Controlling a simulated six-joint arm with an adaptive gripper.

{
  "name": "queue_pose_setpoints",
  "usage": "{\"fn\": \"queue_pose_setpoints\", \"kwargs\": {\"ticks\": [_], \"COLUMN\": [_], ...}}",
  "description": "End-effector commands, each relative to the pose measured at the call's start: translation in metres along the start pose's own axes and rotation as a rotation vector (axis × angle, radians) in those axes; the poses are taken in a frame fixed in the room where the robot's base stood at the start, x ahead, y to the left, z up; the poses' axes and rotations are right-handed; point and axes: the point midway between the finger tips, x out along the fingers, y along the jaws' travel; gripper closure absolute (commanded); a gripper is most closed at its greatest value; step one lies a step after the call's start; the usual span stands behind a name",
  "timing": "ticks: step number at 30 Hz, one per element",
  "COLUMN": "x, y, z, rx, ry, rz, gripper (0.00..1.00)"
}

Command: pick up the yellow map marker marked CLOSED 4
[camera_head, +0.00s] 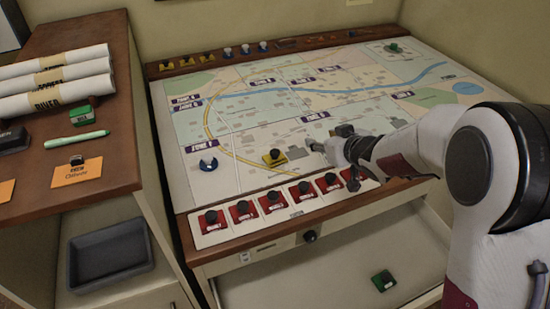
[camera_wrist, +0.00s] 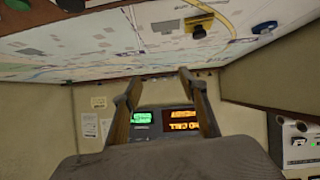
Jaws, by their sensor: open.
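A yellow map marker (camera_head: 275,158) with a black knob sits on the map, just above the row of red markers. Its lettering is too small to read. It also shows near the top of the tilted wrist view (camera_wrist: 199,25). My gripper (camera_head: 318,147) is over the map just right of this marker, apart from it. In the wrist view my gripper (camera_wrist: 157,80) has its two fingers spread with nothing between them. More yellow markers (camera_head: 186,62) stand on the back rail at left; their lettering is not legible either.
Several red markers (camera_head: 272,200) line the map's front edge. A blue marker (camera_head: 208,164) is on the map at left, and a green one (camera_head: 393,48) at back right. Another green block (camera_head: 383,281) lies in the open drawer. A side cabinet (camera_head: 110,150) holds rolled maps (camera_head: 55,78).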

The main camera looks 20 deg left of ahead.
Motion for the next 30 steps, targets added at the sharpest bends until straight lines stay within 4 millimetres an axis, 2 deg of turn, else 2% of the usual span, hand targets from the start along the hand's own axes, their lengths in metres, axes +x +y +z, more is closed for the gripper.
{"fn": "queue_pose_setpoints", "kwargs": {"ticks": [1,6,12,16,30], "x": [0.012,0.043,0.062,0.065,0.070], "y": [-0.011,-0.047,-0.075,-0.081,-0.083], "z": [0.005,0.016,0.026,0.028,0.028], "rx": [-0.005,-0.018,-0.023,-0.025,-0.025], "ry": [0.004,0.031,0.050,0.055,0.054], "rz": [-0.032,-0.133,-0.212,-0.230,-0.232], "gripper": [0.57,0.57,0.57,0.57,0.57]}}
